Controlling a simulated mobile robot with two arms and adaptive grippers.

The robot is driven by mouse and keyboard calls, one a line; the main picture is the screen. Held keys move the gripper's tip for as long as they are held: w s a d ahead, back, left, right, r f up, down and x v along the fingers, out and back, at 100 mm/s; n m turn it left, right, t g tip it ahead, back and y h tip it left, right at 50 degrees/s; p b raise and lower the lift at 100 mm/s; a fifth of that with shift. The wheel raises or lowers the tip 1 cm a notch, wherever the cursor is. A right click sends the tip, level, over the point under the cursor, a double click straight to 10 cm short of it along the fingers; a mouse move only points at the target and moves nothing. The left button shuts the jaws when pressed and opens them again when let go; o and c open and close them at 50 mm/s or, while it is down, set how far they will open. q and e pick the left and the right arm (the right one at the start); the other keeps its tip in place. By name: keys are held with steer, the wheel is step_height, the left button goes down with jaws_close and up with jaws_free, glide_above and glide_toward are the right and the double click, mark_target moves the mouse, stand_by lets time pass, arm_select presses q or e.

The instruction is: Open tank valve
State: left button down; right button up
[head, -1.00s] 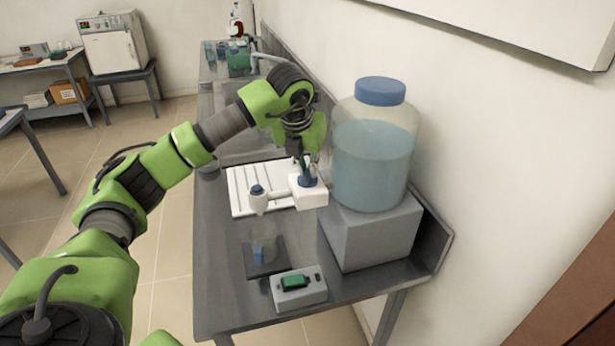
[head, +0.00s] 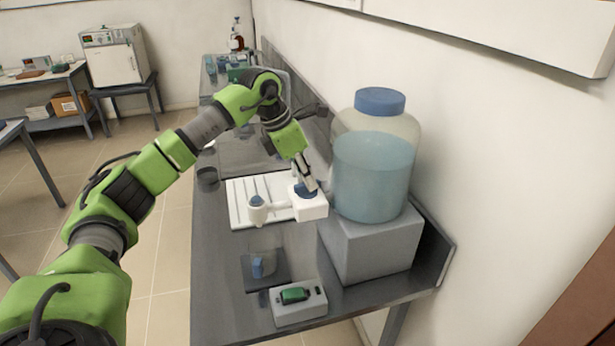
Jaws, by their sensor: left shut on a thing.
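The tank (head: 372,165) is a clear jar with a blue lid and pale blue liquid, standing on a grey block. A white valve body (head: 312,207) sits just left of it, with a blue knob (head: 303,193) on top. My left gripper (head: 308,186) reaches down at a tilt, shut on the blue knob and partly hiding it. My right gripper is out of view.
A clear beaker (head: 261,264) stands on a dark plate below the spout. A white box with a green display (head: 299,303) is at the bench front. A white ribbed tray (head: 240,203) lies behind the spout. The wall runs along the right.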

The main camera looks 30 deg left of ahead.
arm_select(q)
steer(key=shift+r+m, duration=0.1)
steer(key=shift+m, duration=0.5)
steer(key=c, duration=2.4)
jaws_free()
steer(key=v, duration=1.1)
steer(key=shift+a+r, duration=0.35)
steer(key=shift+r, duration=0.05)
